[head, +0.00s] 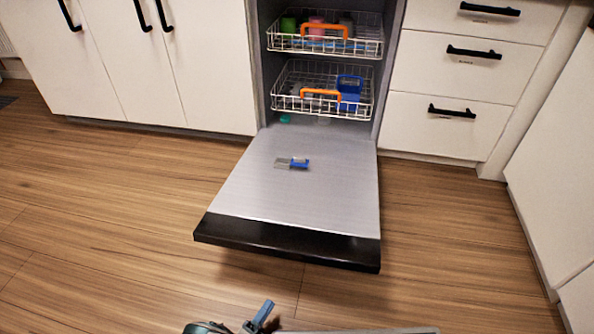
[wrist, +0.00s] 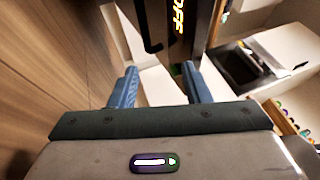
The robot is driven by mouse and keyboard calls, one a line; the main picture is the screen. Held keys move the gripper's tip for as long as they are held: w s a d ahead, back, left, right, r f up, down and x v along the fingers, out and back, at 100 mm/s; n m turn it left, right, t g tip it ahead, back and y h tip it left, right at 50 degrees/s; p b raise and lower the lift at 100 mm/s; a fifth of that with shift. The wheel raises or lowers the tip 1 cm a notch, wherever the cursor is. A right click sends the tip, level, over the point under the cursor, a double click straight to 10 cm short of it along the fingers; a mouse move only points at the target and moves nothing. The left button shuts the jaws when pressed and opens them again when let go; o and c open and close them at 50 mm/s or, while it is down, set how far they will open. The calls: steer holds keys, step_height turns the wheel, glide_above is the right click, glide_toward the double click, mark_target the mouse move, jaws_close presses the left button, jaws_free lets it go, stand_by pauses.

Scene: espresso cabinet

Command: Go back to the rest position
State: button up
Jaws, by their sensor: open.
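My gripper (wrist: 160,82) shows in the wrist view with its two blue fingers spread apart and nothing between them. In the head view only a small part of it (head: 262,314) shows at the bottom edge, in front of the open dishwasher door and apart from it. The dishwasher door (head: 300,205) lies folded down, with a black front edge. A small blue and grey item (head: 299,163) lies on the door's inner face.
The upper rack (head: 370,47) and lower rack (head: 364,104) have orange handles and hold several coloured items. White cabinets (head: 105,60) stand at left and drawers (head: 455,75) at right. The wooden floor (head: 120,210) is clear on both sides of the door.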

steer(key=w+d+r+m+g+p, duration=0.3)
steer(key=r+m+g+p, duration=0.4)
steer(key=r, duration=0.9)
steer(key=w+d+r+m+g+p, duration=0.45)
steer(key=r+m, duration=0.45)
steer(key=r, duration=0.7)
steer(key=w+d+r+m+g+p, duration=0.15)
steer(key=r+m+g+p, duration=0.6)
steer(key=r, duration=0.85)
steer(key=s+d+r+m+t+y+p, duration=0.1)
steer(key=s+d+r+m+y+p, duration=0.3)
steer(key=r, duration=1)
steer(key=s+d+r+m+t+y+p, duration=0.1)
steer(key=s+d+r+m+y+p, duration=0.3)
steer(key=r+m+p, duration=0.7)
steer(key=s+d+r+m+t+y+p, duration=0.2)
steer(key=s+d+r+m+y+p, duration=0.2)
steer(key=r, duration=1.4)
steer(key=shift+s+d+r+m+p, duration=0.25)
steer(key=shift+s+d+m+p, duration=1.35)
steer(key=shift+p, duration=0.65)
steer(key=shift+w+d, duration=0.1)
steer(key=shift+d, duration=0.05)
